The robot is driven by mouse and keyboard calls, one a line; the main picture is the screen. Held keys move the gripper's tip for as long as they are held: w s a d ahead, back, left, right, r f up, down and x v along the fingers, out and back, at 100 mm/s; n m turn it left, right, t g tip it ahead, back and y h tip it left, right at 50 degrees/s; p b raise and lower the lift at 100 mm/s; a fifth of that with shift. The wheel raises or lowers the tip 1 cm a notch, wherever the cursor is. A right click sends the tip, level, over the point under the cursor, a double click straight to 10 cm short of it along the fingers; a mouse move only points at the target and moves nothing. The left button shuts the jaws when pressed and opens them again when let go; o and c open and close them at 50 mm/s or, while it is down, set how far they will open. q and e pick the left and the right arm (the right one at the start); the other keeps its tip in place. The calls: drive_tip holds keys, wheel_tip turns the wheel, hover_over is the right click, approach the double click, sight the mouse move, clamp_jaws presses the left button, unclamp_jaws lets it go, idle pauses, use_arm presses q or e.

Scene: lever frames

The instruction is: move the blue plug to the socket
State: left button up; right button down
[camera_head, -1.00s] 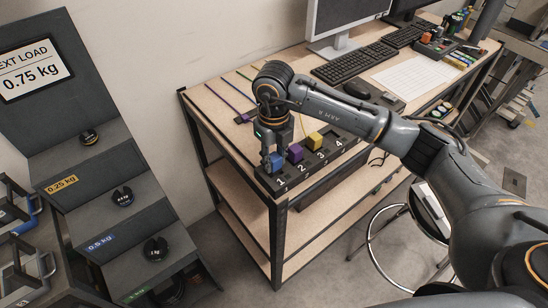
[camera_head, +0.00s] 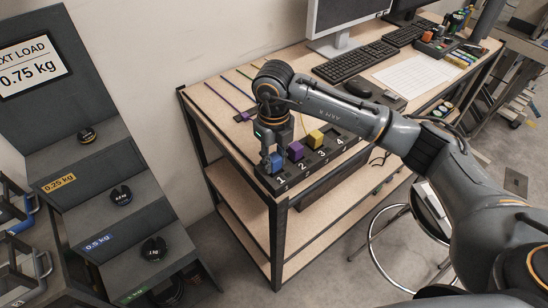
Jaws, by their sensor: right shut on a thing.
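The blue plug (camera_head: 277,162) is at the position marked 1 of the dark numbered socket strip (camera_head: 304,173) on the wooden bench. My right gripper (camera_head: 272,163) reaches down over it and is shut on it; the fingers hide part of the plug. A purple plug (camera_head: 296,151) is at position 2 and a yellow plug (camera_head: 315,138) at position 3. Position 4 (camera_head: 339,142) shows no plug. Whether the blue plug is fully seated cannot be told. My left gripper is not in view.
A keyboard (camera_head: 354,65), a monitor (camera_head: 345,20) and a white sheet (camera_head: 418,73) are on the bench behind my right arm. Coloured cords (camera_head: 229,101) lie along its left part. A dark stepped weight rack (camera_head: 110,200) stands at the left. A stool (camera_head: 432,205) stands in front.

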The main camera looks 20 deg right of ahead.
drive_tip(key=shift+f, duration=0.1)
drive_tip(key=shift+f+b, duration=0.3)
drive_tip(key=shift+b, duration=0.2)
drive_tip(key=c, duration=0.6)
unclamp_jaws()
drive_tip(key=shift+r, duration=0.1)
wheel_tip(320, 180, up, 7)
drive_tip(key=p, duration=0.3)
drive_tip(key=shift+p, duration=0.35)
